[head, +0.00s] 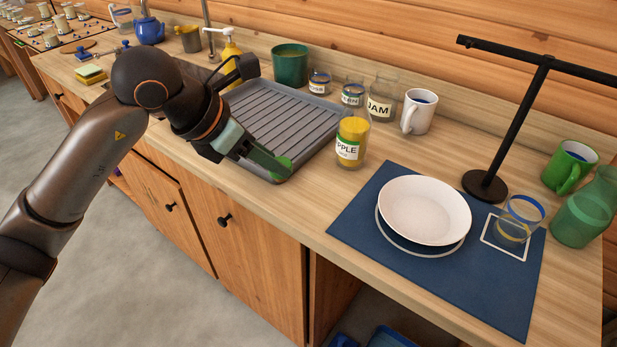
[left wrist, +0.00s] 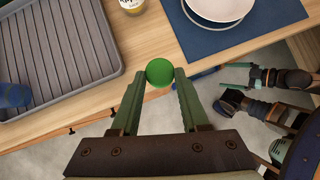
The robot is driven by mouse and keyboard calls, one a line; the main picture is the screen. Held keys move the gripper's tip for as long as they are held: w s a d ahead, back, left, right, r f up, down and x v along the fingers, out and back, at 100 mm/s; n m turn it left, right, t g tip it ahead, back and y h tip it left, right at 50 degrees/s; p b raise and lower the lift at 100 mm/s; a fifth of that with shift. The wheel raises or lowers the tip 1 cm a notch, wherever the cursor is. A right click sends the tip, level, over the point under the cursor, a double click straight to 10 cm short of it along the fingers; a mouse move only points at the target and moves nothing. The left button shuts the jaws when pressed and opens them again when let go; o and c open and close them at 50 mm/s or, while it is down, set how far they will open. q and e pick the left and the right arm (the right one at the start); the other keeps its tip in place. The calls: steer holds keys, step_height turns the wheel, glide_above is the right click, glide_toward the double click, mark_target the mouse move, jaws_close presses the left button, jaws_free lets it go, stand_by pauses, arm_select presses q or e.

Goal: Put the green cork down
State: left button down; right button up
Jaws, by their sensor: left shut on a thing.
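The green cork (left wrist: 159,72) shows as a round green end between the fingertips of my left gripper (left wrist: 160,80) in the left wrist view. My left gripper is shut on it. In the head view the cork (head: 284,163) is at the tip of my left gripper (head: 268,162), over the front right corner of the grey drainer tray (head: 322,140). The fingers partly hide it. In the left wrist view it overlaps the counter's front edge; its height above the counter is hard to tell.
A yellow-filled jar (head: 352,140) stands just right of the tray. A blue mat (head: 360,225) holds a white plate (head: 425,205) and a glass (head: 520,215) in a white square outline. A black stand (head: 485,184) rises behind. Bare counter (head: 315,195) lies between tray and mat.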

arm_select(q)
steer(key=w+d+f, duration=0.1)
steer(key=w+f, duration=0.1)
steer(key=w+d+f, duration=0.2)
steer(key=w+f, duration=0.1)
steer(key=w+d+f, duration=0.2)
steer(key=w, duration=0.1)
steer(key=shift+d+f+p, duration=0.15)
steer(key=shift+f+p, duration=0.1)
steer(key=shift+p, duration=0.1)
steer(key=shift+d+f, duration=0.1)
steer(key=shift+f, duration=0.1)
steer(key=shift+w+f, duration=0.2)
steer(key=shift+f, duration=1.6)
steer(key=shift+c, duration=2)
jaws_free()
